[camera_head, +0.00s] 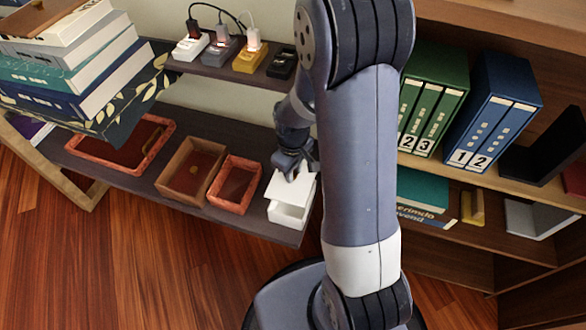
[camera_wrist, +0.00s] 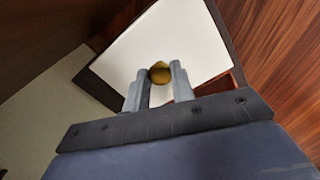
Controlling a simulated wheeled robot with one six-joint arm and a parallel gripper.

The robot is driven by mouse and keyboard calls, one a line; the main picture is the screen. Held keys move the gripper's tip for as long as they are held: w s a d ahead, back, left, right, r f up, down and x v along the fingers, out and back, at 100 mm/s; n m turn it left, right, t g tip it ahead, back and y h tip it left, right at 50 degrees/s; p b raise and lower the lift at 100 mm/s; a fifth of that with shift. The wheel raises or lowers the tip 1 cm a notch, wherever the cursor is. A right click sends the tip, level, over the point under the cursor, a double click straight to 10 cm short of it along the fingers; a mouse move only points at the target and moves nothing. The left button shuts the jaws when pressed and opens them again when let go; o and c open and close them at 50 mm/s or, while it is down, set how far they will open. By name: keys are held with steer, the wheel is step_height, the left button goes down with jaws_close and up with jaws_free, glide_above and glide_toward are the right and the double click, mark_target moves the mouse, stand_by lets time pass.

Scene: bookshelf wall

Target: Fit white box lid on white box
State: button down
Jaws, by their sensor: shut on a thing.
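The white box (camera_head: 288,214) stands open at the front on the right end of the dark lower shelf. The white box lid (camera_head: 285,187) is over its top and looks tilted, with a gap showing between lid and box wall. My gripper (camera_head: 297,172) is above the lid. In the wrist view my gripper (camera_wrist: 160,76) is shut on the round golden knob (camera_wrist: 160,70) of the white lid (camera_wrist: 150,40). The lid hides most of the box in the wrist view. I cannot tell whether the lid touches the box rim.
A small reddish tray (camera_head: 233,186) sits just left of the white box, with a brown box (camera_head: 190,172) and a larger red tray (camera_head: 122,146) further left. An upper shelf (camera_head: 225,70) holds several power plugs. Binders (camera_head: 490,113) stand on the shelves at right.

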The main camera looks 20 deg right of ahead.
mark_target(293, 186)
steer(key=shift+f+b, duration=2.15)
steer(key=shift+f, duration=0.75)
steer(key=shift+f+b, duration=0.7)
steer(key=shift+f, duration=0.35)
steer(key=c, duration=1.1)
jaws_free()
steer(key=shift+r, duration=0.1)
step_height(293, 186, up, 11)
steer(key=p, duration=0.4)
steer(key=shift+s+f, duration=0.1)
steer(key=shift+f, duration=0.15)
